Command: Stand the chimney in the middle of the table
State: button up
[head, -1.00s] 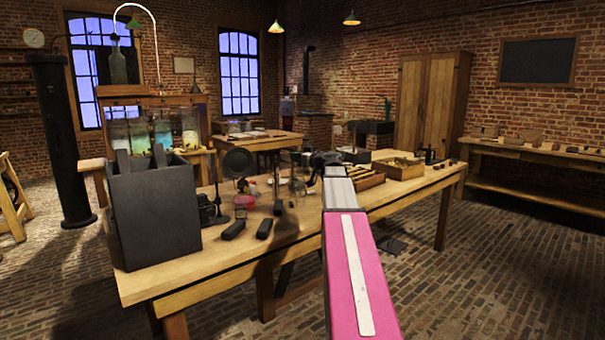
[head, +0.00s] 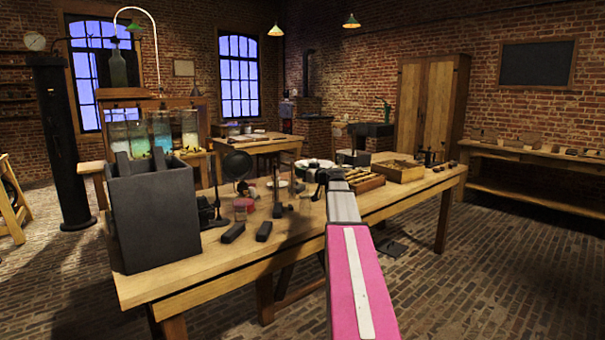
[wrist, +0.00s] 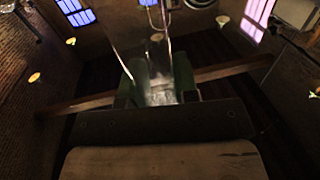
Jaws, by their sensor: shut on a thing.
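The chimney (wrist: 158,68) is a clear glass tube, seen in the wrist view between the two green finger pads of my gripper (wrist: 157,88). The gripper is shut on it. Its outline is faint and partly lost against the dark room. In the head view my gripper (head: 322,180) is small, beyond the end of my pink and grey arm, over the far middle part of the wooden table (head: 205,262). I cannot make out the chimney in the head view, nor whether it touches the tabletop.
A large dark box (head: 152,215) stands at the table's left end. Two dark blocks (head: 233,232) (head: 264,230) lie near the front. A red jar (head: 244,205) and a slim stand (head: 277,195) stand left of my gripper. Wooden trays (head: 400,170) are to the right.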

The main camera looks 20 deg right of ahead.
jog(key=o, duration=0.9)
jog(key=shift+o, duration=0.2)
jog(key=v, duration=1.2)
jog(key=shift+r, duration=0.1)
